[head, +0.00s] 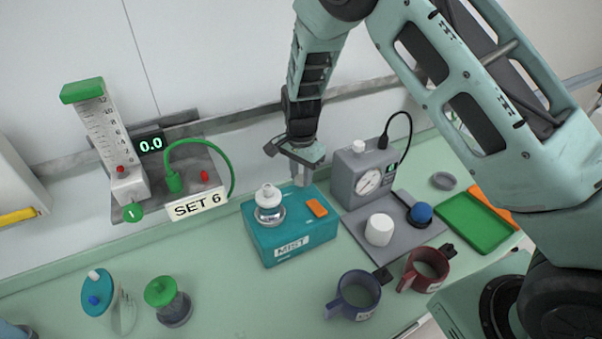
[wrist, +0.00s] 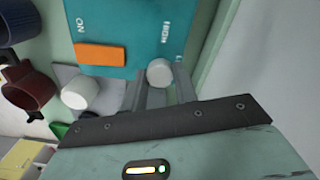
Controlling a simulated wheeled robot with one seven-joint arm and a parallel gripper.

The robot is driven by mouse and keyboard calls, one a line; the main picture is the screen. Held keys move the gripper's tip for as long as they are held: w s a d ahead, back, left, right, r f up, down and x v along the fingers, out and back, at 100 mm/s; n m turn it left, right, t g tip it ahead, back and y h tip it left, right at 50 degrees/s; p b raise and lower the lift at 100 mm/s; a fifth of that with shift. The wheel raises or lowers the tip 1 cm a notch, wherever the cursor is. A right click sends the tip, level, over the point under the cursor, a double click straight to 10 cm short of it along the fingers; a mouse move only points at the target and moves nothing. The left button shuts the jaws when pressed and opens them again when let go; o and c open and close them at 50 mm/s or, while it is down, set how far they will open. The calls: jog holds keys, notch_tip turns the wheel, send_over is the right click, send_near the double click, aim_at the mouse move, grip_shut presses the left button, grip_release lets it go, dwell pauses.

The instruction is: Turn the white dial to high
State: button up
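The white dial (wrist: 159,72) shows in the wrist view as a small round knob on the teal MIST box (wrist: 125,12), near the printed word HIGH. A second label beside it is cut off and unreadable. In the head view, the MIST box (head: 316,238) stands on the bench, and my gripper hides the dial. My gripper (head: 301,180) points down at the box's back right part. In the wrist view, its fingers (wrist: 164,88) are apart, with the dial between or just beyond their tips. I cannot tell whether they touch it. The dial's pointer mark is not readable.
An orange switch (head: 317,208) and a clear bottle with a white top (head: 268,204) are on the box. A grey gauge unit (head: 352,172) stands close on the right. A white cylinder (head: 379,229) and two mugs (head: 357,296) are nearby. The wall is close behind.

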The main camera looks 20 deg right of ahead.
jog(key=shift+n, duration=0.4)
jog(key=n+b, duration=0.2)
jog(key=n, duration=0.2)
jog(key=n+b, duration=0.2)
jog(key=n, duration=0.2)
jog(key=n+b, duration=0.1)
jog(key=n, duration=0.4)
jog(key=shift+w, duration=0.1)
jog(key=shift+n, duration=2)
jog(key=o, duration=1)
jog(key=shift+c, duration=0.2)
